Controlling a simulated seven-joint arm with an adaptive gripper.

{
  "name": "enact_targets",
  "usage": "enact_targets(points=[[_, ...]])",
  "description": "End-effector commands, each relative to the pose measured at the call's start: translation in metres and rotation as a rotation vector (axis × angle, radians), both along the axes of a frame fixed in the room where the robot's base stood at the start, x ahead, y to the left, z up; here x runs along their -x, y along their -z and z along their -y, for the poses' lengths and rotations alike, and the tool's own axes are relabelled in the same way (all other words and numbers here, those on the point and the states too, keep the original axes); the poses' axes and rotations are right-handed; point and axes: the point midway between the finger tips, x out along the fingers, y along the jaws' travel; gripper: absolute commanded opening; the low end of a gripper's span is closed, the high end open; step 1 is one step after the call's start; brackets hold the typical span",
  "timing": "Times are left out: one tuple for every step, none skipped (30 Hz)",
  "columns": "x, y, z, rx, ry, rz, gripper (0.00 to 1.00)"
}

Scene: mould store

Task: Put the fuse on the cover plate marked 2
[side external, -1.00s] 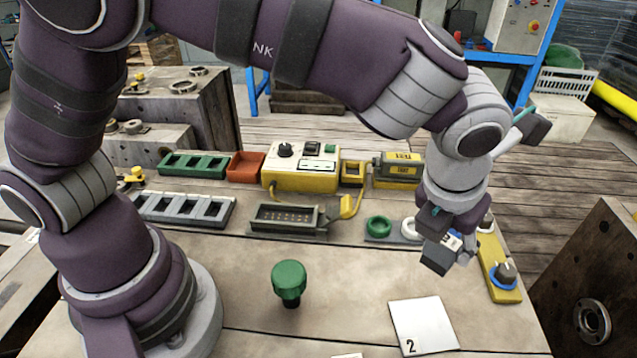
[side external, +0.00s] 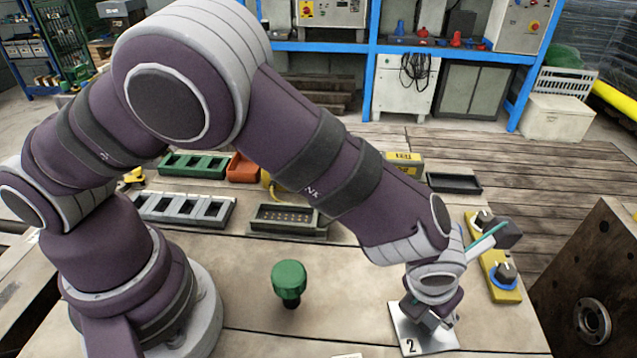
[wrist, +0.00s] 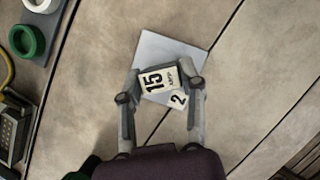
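The fuse (wrist: 158,79) has a pale label reading "15 AMP" and sits between my gripper's two fingers in the wrist view. My gripper (wrist: 160,92) is shut on it. The cover plate marked 2 is a flat white square (wrist: 172,50), directly below the fuse in the wrist view, with its "2" visible just beside the label. In the side external view my gripper (side external: 430,314) is low over the plate (side external: 438,342) and hides its back part. I cannot tell whether the fuse touches the plate.
A green mushroom-shaped knob (side external: 289,279) stands left of the plate. Yellow boxes with dials (side external: 503,290) lie to the right. A green ring (wrist: 28,40) is at the wrist view's upper left. Bare tabletop lies between the knob and plate.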

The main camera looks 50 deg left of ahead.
Motion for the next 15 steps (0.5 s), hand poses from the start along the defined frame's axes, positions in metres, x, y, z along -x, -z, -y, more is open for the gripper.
enact_targets(points=[[0.0,-0.0002,0.0001,0.0,0.0,0.0,0.46],[0.0,-0.0003,0.0001,0.0,0.0,0.0,0.5],[0.0,-0.0003,0.0001,0.0,0.0,0.0,0.55],[0.0001,-0.0004,0.0001,0.0,0.0,0.0,0.59],[0.0,-0.0004,0.0001,0.0,0.0,0.0,0.63],[0.0,-0.0004,0.0001,0.0,0.0,0.0,0.64],[0.0,-0.0004,0.0,0.0,0.0,0.0,0.64],[0.0,-0.0004,0.0,0.0,0.0,0.0,0.64],[-0.0001,-0.0006,0.0,0.0,0.0,0.0,0.64],[-0.0001,-0.0006,0.0,0.0,0.0,0.0,0.64],[-0.0001,-0.0006,0.0,0.0,0.0,0.0,0.64],[-0.0001,-0.0006,0.0,0.0,0.0,0.0,0.64],[-0.0001,-0.0008,0.0,0.0,0.0,0.0,0.64],[-0.0001,-0.0016,0.0001,0.001,-0.001,0.001,0.64],[-0.0002,-0.0041,0.0002,0.002,0.0,0.001,0.64]])
